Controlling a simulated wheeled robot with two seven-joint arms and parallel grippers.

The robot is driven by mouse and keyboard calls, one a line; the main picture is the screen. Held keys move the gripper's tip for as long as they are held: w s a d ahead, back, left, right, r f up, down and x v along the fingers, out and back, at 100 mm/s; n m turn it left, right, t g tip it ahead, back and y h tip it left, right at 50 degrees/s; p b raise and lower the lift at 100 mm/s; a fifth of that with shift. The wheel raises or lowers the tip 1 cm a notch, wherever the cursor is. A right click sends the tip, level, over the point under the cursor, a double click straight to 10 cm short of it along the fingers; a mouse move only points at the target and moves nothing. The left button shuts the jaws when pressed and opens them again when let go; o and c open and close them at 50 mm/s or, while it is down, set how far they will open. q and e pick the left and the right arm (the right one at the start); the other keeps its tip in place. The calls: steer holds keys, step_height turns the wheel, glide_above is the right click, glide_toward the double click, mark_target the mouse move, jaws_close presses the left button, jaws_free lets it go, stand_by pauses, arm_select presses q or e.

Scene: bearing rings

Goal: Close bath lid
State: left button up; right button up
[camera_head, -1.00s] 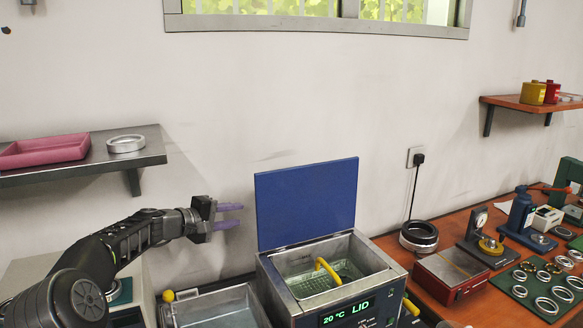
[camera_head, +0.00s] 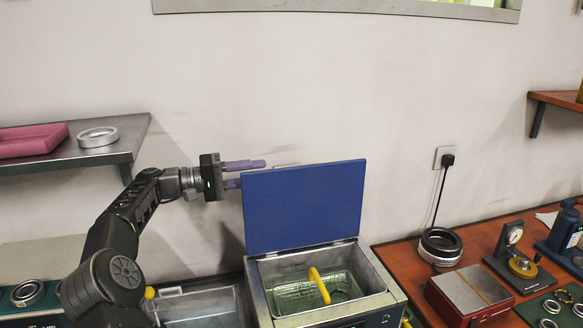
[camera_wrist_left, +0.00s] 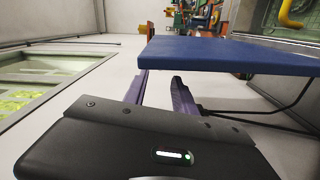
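The bath (camera_head: 262,286) is a metal box with an open top. Its blue lid (camera_head: 305,207) stands upright at the back edge. A basket with a yellow handle (camera_head: 319,284) sits inside the bath. My left gripper (camera_head: 256,173) is open, its two purple fingers apart and pointing right, at the lid's upper left edge. The lower finger's tip is partly hidden at or behind the lid. In the left wrist view the fingers (camera_wrist_left: 157,92) reach toward the blue lid (camera_wrist_left: 230,54), with nothing held between them. Contact with the lid cannot be told. My right gripper is out of view.
A second metal basin (camera_head: 203,305) stands left of the bath. A shelf (camera_head: 130,137) with a pink tray (camera_head: 32,141) and a ring (camera_head: 97,137) is at the left. A dark ring (camera_head: 440,246) and red box (camera_head: 468,296) lie on the right bench.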

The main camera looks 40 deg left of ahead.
mark_target(286, 170)
arm_select(q)
steer(key=shift+w+d, duration=0.35)
steer(key=shift+w, duration=0.15)
steer(key=p+x, duration=0.2)
steer(key=x, duration=0.4)
steer(key=shift+w+d, duration=0.1)
steer(key=shift+w, duration=0.05)
steer(key=shift+w+d, duration=0.2)
jaws_close()
steer(key=shift+f, duration=0.2)
stand_by(0.7)
